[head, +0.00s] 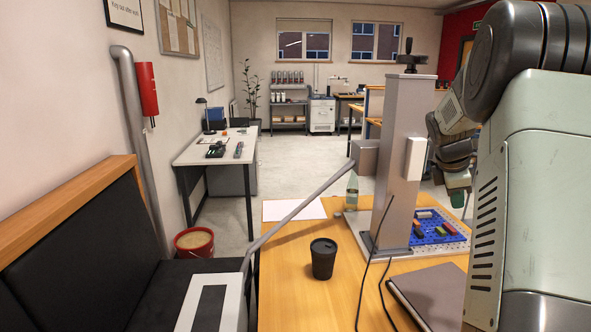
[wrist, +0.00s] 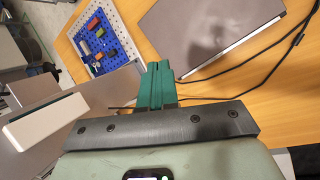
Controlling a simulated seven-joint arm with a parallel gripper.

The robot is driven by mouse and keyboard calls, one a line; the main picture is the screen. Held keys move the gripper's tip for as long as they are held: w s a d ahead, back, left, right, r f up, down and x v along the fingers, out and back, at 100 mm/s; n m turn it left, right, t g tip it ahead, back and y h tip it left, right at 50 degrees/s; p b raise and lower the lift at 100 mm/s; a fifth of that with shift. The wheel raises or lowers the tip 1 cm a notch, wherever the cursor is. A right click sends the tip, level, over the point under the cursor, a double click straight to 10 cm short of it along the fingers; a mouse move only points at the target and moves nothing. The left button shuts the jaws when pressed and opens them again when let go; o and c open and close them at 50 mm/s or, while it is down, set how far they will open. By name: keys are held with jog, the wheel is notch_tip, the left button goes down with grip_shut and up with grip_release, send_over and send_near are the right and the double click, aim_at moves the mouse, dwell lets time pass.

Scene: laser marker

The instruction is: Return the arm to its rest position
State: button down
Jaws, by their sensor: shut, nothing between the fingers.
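My gripper (wrist: 160,72) has green fingers pressed together, with nothing between them, in the wrist view. In the head view its green tip (head: 457,199) shows beside my arm, to the right of the grey column (head: 402,130) of the laser marker. The gripper is above the table (head: 285,290) and appears clear of the things on it. My arm fills the right side of the head view and hides part of the table there. In the wrist view the column's white box (wrist: 42,121) is close at left.
A blue pegboard (head: 462,236) with several coloured blocks lies right of the column. A black cup (head: 323,259) and a dark notebook (head: 430,290) are in front. Black cables (head: 385,285) cross the table.

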jog(key=s+a+r+m, duration=0.2)
jog(key=a+r, duration=0.1)
jog(key=a, duration=0.2)
jog(key=s+a+r+m, duration=0.1)
jog(key=s+a+r, duration=0.2)
jog(key=a, duration=0.2)
jog(key=s+a+r+m+t+y, duration=0.15)
jog(key=s+a+m, duration=0.45)
jog(key=s+a, duration=0.8)
jog(key=s+a+f+m+y, duration=0.25)
jog(key=s+a+m, duration=0.3)
jog(key=s, duration=0.65)
jog(key=shift+n+t+y, duration=0.5)
jog(key=shift+n+t, duration=0.15)
jog(key=shift+t, duration=0.3)
jog(key=a+r, duration=0.1)
jog(key=r, duration=0.1)
jog(key=a+r, duration=0.2)
jog(key=shift+s+a, duration=0.3)
jog(key=shift+s, duration=0.1)
